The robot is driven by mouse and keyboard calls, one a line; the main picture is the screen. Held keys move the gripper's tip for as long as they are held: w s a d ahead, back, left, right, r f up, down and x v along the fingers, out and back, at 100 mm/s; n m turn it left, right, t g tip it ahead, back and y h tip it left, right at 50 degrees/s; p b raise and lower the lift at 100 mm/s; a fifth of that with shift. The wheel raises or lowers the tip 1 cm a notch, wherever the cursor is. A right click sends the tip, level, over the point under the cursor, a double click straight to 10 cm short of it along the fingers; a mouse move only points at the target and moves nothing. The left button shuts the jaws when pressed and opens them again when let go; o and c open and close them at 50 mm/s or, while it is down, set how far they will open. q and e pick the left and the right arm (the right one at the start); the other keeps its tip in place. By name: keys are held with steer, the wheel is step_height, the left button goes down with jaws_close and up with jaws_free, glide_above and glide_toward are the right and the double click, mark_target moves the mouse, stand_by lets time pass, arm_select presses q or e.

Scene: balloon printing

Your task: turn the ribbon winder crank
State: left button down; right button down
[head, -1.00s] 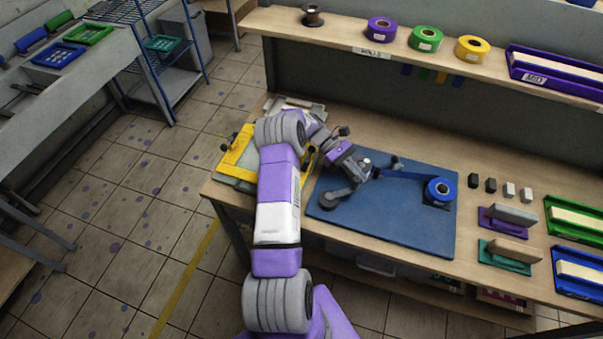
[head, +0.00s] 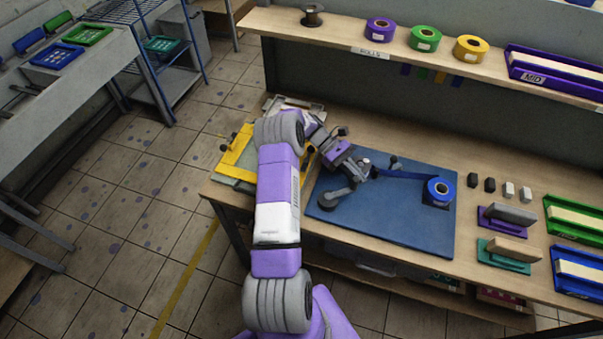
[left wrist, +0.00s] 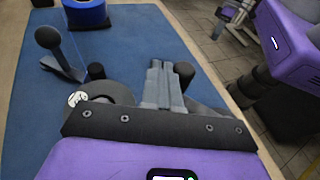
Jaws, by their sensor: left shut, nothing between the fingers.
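The ribbon winder stands on the blue mat (head: 400,225), partly hidden by my left gripper. In the head view a grey round-ended arm (head: 330,201) of the winder points toward the mat's near left. In the left wrist view a lever with a black ball knob (left wrist: 48,38) stands left of my fingers, and a black upright grip (left wrist: 185,72) stands just right of them. I cannot tell for sure which is the crank. My left gripper (head: 368,172) also shows in the left wrist view (left wrist: 160,68); its fingers are shut and empty beside the black grip. Contact is unclear. My right gripper is out of view.
A blue ribbon roll (head: 438,190) stands at the mat's right, with ribbon running left to the winder. A yellow frame (head: 236,152) lies left of the mat. Small blocks and stamp-like pads (head: 508,215) lie to the right. A shelf with ribbon rolls (head: 425,38) overhangs behind.

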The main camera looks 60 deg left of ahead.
arm_select(q)
steer(key=v, duration=0.6)
steer(key=shift+b, duration=0.35)
steer(key=s+a+r+m+t+y, duration=0.1)
steer(key=s+a+r+m+y, duration=0.25)
steer(key=m, duration=0.65)
steer(key=s+a+r+m+t+y, duration=0.1)
steer(key=s+r+m+y, duration=0.25)
steer(key=m+y, duration=0.45)
steer(key=w+d+f+m, duration=0.1)
steer(key=f, duration=0.1)
steer(key=w+d+f+h, duration=0.1)
steer(key=w+d+f, duration=0.1)
steer(key=w+d+f+m+h, duration=0.1)
steer(key=f, duration=0.2)
steer(key=shift+w+d+f+m+h, duration=0.1)
steer(key=shift+w+d+m+h, duration=0.1)
steer(key=shift+d+m+h, duration=0.1)
steer(key=shift+w+d, duration=0.15)
steer(key=shift+d, duration=0.8)
steer(key=shift+w+d, duration=0.15)
steer(key=shift+d, duration=0.8)
steer(key=shift+w+d+f+m+g+h+b, duration=0.1)
steer(key=shift+d+m+g+h+b, duration=0.2)
steer(key=shift+m+b, duration=0.25)
